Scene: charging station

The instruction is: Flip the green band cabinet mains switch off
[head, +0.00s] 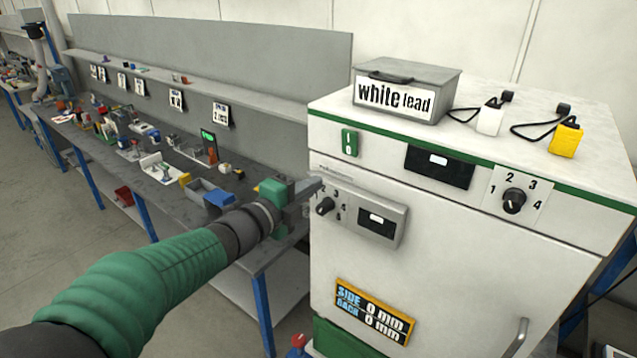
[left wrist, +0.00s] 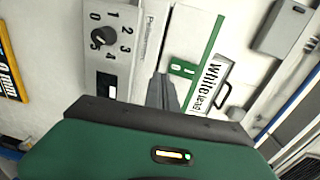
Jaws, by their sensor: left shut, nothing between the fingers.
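The cabinet (head: 470,262) with a green band along its top edge stands at the right in the head view. Its green rocker switch (head: 350,143) with white marks is at the upper left of the front. It also shows in the left wrist view (left wrist: 182,68), just right of the fingertips. Which side is pressed in I cannot tell. My left gripper (head: 312,187) is shut and empty, below and left of the switch and apart from it in the head view. Its closed fingers (left wrist: 161,88) also show in the left wrist view. My right gripper is not in view.
A dial panel (head: 384,226) juts out below the switch, close to my left gripper. A second dial (head: 514,201) is at the right. A "white lead" box (head: 405,92) and white and yellow plugs stand on top. A cluttered workbench (head: 190,205) is at the left.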

